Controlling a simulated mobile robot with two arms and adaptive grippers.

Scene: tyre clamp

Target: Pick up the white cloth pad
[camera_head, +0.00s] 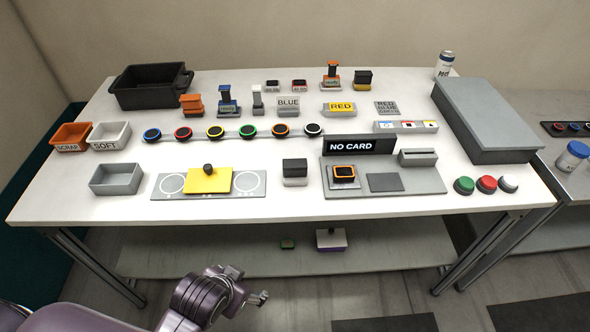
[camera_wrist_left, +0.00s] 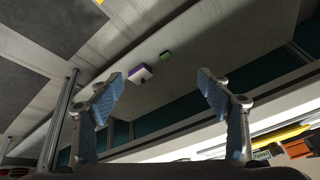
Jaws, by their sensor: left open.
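A white block with a purple lower edge and a dark knob (camera_head: 331,240) is on the lower shelf under the table; it also shows in the left wrist view (camera_wrist_left: 140,75). It is the only pad-like white thing I see there, but I cannot tell if it is cloth. My right gripper is out of view.
The lower shelf (camera_head: 200,262) is otherwise mostly bare. The tabletop (camera_head: 100,208) overhangs it, with legs at both sides. On top stand a yellow pad with a dark knob (camera_head: 208,182), a grey tray (camera_head: 117,178) and several buttons and blocks.

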